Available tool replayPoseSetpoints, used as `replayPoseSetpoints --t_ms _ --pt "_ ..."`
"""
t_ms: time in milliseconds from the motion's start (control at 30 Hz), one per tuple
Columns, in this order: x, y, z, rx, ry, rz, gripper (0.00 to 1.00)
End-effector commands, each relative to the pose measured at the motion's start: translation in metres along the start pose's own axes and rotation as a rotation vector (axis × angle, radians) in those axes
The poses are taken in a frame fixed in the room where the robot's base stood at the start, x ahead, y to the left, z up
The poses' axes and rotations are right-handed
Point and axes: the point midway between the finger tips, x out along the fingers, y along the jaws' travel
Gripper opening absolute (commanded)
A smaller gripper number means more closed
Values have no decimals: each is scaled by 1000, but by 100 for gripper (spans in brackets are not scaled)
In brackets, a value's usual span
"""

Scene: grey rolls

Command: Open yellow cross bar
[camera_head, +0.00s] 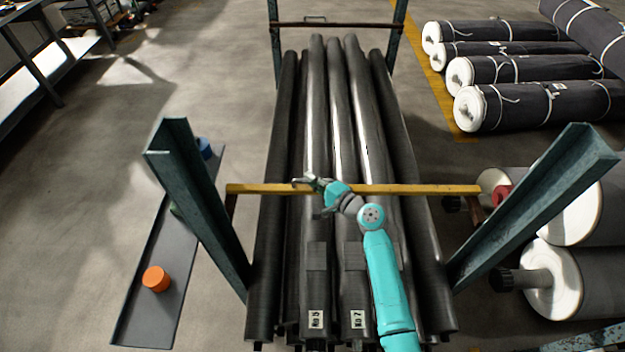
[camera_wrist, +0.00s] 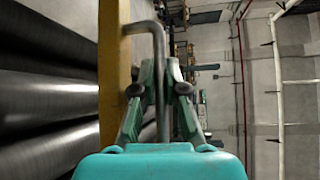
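The yellow cross bar (camera_head: 262,189) lies across the rack between two green posts, above the dark rolls. In the wrist view the bar (camera_wrist: 114,70) runs upright at the left of my fingers. A bent grey handle (camera_wrist: 158,42) comes off the bar and runs down between my fingers. My gripper (camera_head: 308,182) is at the left-middle part of the bar. In the wrist view my gripper (camera_wrist: 161,72) has its fingertips close on both sides of the handle and looks shut on it. The handle's lower end is partly hidden by my gripper.
Dark rolls (camera_head: 316,120) lie lengthwise in the rack under the bar. Green posts (camera_head: 195,200) and (camera_head: 540,205) flank the bar. A red part (camera_head: 502,194) shows near its right end. White-ended rolls (camera_head: 500,105) are stacked at right. An orange cylinder (camera_head: 156,279) stands at left.

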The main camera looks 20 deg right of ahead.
Motion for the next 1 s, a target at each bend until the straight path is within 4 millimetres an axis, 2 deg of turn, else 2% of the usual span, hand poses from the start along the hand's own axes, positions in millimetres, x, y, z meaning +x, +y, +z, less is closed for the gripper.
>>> replayPoseSetpoints --t_ms 267,467,667,1000 --pt "0 0 0 -2 0 2 0" --pt "0 -9 3 -22 4 19 0" --pt "1 -29 9 -77 18 66 0" --pt "9 -79 32 -219 58 204 0"
